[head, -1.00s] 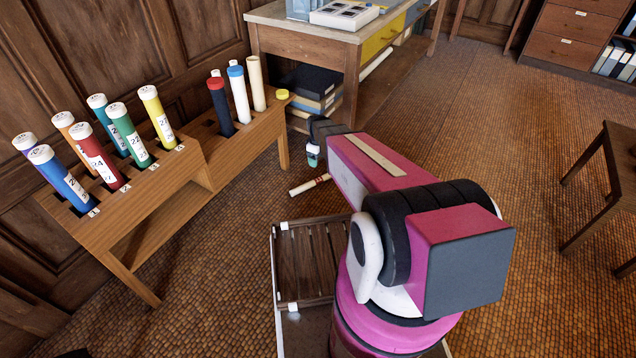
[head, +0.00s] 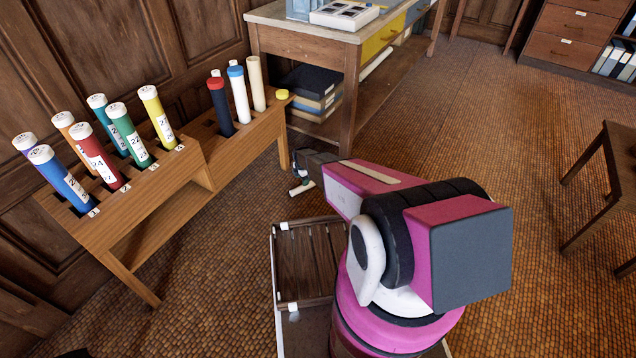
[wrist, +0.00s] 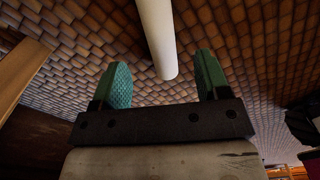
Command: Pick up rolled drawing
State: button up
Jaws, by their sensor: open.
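The rolled drawing (head: 301,188) lies on the brown floor beyond my slatted deck, a pale thin roll partly hidden by my gripper in the head view. In the wrist view the white roll (wrist: 157,36) runs from the top edge down between the fingers. My gripper (wrist: 164,72) is open, its teal fingertips on either side of the roll's near end with a gap on both sides. I cannot tell whether the tips are level with the roll. In the head view my gripper (head: 297,172) is low, just over the roll, mostly hidden behind my arm.
A wooden rack (head: 190,155) with several capped, numbered tubes stands on the left, its end leg near the gripper. A drafting table (head: 349,95) with a lower shelf stands behind. A stool (head: 600,180) is at the right. Floor between them is clear.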

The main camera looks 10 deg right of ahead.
aim_at(302, 187)
notch_tip(302, 187, down, 7)
jog(key=shift+f, duration=0.15)
jog(key=c, duration=1)
